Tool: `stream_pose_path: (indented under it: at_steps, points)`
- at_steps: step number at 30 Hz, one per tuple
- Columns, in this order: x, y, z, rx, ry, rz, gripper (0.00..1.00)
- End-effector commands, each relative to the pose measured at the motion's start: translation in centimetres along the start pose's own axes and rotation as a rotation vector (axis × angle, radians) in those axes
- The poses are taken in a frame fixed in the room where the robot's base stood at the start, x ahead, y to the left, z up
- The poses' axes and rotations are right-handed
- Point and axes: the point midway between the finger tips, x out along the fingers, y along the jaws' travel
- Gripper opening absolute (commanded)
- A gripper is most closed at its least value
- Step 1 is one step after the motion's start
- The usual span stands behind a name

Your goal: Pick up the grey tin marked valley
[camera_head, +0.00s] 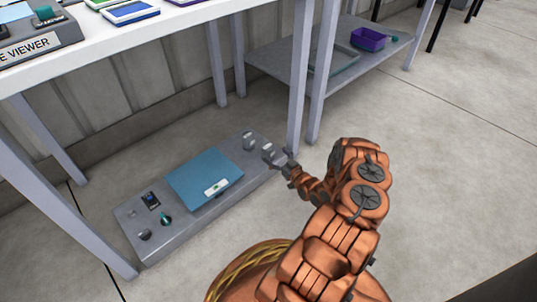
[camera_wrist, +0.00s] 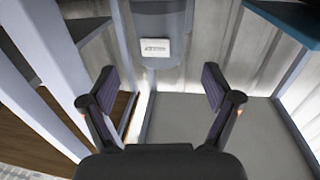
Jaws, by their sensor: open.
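A small grey tin (camera_head: 249,142) with a pale label stands upright at the far right end of the low grey platform. In the wrist view, a grey cylinder with a white label, apparently the same tin (camera_wrist: 158,20), stands ahead at the top centre. My gripper (camera_head: 278,158) is low at the platform's right end, just right of the tin. In the wrist view my gripper's (camera_wrist: 160,85) fingers are wide apart with nothing between them. The tin is beyond the fingertips.
The platform (camera_head: 236,212) lies on the floor below a white table (camera_head: 120,40). A blue box (camera_head: 195,178) with a white label sits mid-platform. Several small items, including a dark one (camera_head: 151,200), stand at its left end. A table leg (camera_head: 298,90) rises close behind my gripper.

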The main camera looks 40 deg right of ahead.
Motion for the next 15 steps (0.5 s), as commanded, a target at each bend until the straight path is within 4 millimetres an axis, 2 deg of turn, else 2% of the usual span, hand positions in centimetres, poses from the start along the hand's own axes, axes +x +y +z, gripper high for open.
stream_pose_path:
  at_steps: [15]
  points:
    - [5.2, 0.2, 0.4, -0.005, 0.001, 0.001, 0.89]
